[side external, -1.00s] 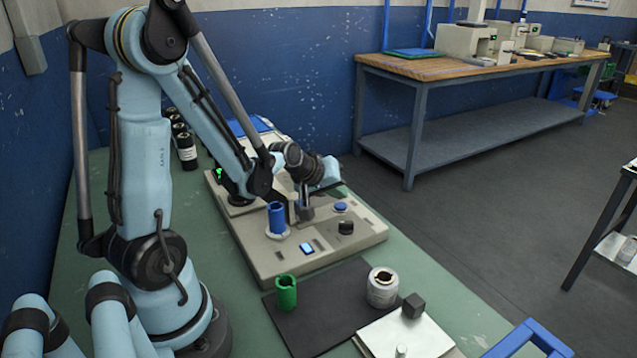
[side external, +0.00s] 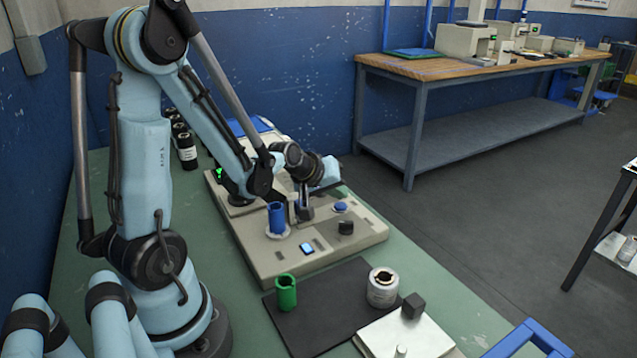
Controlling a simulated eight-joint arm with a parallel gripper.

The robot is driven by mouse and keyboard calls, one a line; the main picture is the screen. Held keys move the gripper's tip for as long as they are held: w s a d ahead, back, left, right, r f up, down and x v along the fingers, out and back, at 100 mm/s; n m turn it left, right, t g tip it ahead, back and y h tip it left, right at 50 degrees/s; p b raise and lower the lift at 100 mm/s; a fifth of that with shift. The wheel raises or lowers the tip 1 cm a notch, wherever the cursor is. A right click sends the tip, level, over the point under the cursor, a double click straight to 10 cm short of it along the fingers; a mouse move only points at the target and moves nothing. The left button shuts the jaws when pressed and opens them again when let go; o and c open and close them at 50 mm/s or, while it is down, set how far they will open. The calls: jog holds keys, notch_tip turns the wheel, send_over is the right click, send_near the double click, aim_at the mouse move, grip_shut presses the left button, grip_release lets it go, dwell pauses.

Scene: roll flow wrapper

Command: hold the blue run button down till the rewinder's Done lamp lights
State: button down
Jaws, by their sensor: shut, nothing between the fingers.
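The rewinder (side external: 262,262) is a beige flat machine on the green bench. A round blue button (side external: 341,207) sits on its top at the right, and a lit blue square (side external: 307,248) shows near its front edge. I cannot tell from labels which of them is the run button. My gripper (side external: 305,215) is shut and empty, pointing down low over the machine, between the blue cylinder and the round blue button. It looks apart from both blue controls. Contact below its tips cannot be seen clearly. A small green light (side external: 219,173) glows at the back left; no Done label is readable.
A blue cylinder (side external: 277,218) stands on a pale disc close left of my gripper, and a black knob (side external: 346,227) is to the right. A green cylinder (side external: 286,292) and a white roll (side external: 382,287) stand on the dark mat (side external: 320,325) in front.

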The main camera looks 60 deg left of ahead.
jog(key=shift+f, duration=0.15)
dwell(0.4)
jog(key=shift+f, duration=0.3)
